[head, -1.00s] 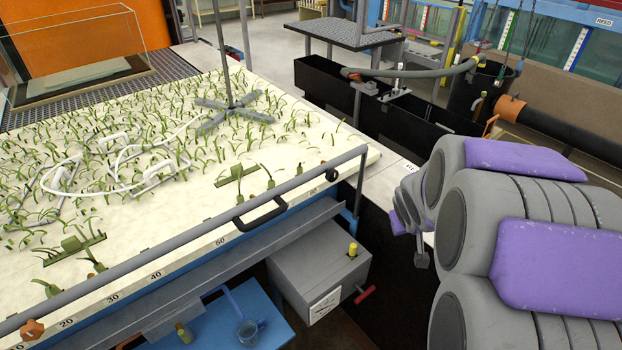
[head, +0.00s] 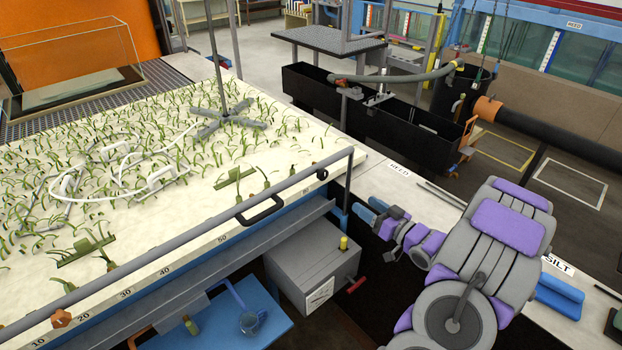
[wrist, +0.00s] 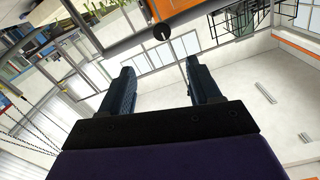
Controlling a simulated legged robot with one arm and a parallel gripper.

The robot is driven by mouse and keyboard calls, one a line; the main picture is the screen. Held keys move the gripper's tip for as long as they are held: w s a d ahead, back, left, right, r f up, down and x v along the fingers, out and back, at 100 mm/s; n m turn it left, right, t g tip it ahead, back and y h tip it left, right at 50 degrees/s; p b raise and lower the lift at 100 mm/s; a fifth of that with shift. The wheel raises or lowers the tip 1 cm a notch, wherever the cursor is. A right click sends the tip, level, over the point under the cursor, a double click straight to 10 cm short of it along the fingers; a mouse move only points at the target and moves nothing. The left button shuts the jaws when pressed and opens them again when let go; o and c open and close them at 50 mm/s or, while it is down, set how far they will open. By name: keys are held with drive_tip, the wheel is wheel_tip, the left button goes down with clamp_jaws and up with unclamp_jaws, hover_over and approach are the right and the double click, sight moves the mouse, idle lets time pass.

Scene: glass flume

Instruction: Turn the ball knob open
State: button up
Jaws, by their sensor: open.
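No part is clearly marked as the ball knob. Candidates in the head view are a yellow knob (head: 343,243) on top of a grey box, a red handle (head: 356,285) on the box's side, and an orange knob (head: 61,318) at the flume's lower left. An orange lever (head: 468,130) also shows by the black tank. My gripper (head: 366,209) is right of the flume's front corner, above and right of the grey box, touching none of these. In the wrist view my gripper (wrist: 162,80) has its two dark blue fingers wide apart with nothing between them.
The flume bed (head: 130,220) with green plants fills the left, edged by a grey rail (head: 215,232). The grey box (head: 310,265) sits below it beside a blue shelf (head: 215,325). A pale bench (head: 420,190) runs along the right; a black tank (head: 400,130) stands behind.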

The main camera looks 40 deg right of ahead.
sight(325, 175)
drive_tip(key=w, duration=1)
drive_tip(key=w+a, duration=0.1)
drive_tip(key=w, duration=0.4)
drive_tip(key=shift+w, duration=0.4)
drive_tip(key=shift+w+a, duration=0.2)
drive_tip(key=shift+w, duration=0.45)
drive_tip(key=c, duration=1.1)
